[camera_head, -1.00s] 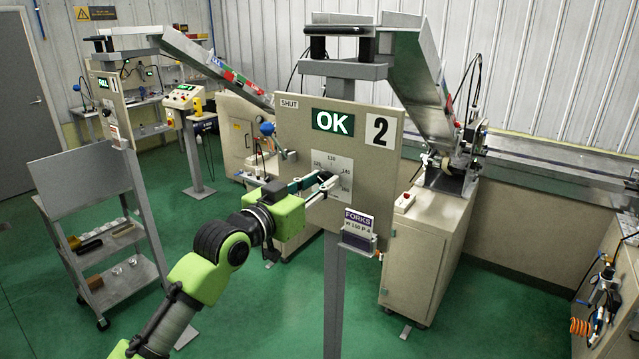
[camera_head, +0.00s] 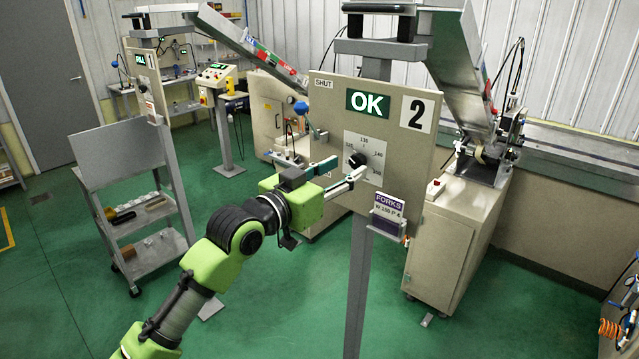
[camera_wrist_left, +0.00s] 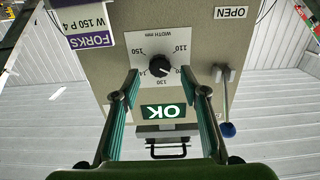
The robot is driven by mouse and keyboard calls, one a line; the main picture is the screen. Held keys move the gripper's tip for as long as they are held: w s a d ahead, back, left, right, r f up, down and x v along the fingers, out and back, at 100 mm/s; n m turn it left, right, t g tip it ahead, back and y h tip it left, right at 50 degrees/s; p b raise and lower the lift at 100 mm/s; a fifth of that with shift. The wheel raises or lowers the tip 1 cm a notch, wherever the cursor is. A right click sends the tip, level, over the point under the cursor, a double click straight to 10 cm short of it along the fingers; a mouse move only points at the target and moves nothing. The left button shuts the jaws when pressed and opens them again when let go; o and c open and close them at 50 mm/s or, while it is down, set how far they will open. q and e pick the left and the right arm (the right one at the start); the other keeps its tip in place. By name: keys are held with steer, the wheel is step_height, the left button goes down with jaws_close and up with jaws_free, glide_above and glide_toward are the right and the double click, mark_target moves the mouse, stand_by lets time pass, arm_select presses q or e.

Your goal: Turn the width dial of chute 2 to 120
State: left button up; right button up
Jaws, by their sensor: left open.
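The width dial (camera_head: 357,160) is a black knob on a white scale plate (camera_head: 377,147) on the panel of chute 2 (camera_head: 325,93). The dial also shows in the left wrist view (camera_wrist_left: 160,67), upside down, with marks from 110 to 150. A small white mark on the knob seems to lie toward the 120–130 side; the exact reading is too small to tell. My left gripper (camera_head: 347,170) is open and empty, its two fingers in front of the panel, apart from the dial. In the left wrist view the fingers (camera_wrist_left: 160,88) point toward the dial from either side. My right gripper is out of view.
The panel has a green OK display (camera_head: 367,102) and a blue-knobbed lever (camera_head: 301,108) near SHUT. A FORKS card (camera_head: 388,208) reading W 150 P 4 hangs at its lower right.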

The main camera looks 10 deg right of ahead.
arm_select(q)
steer(key=v, duration=0.8)
steer(key=shift+s+a, duration=0.2)
steer(key=shift+a, duration=0.05)
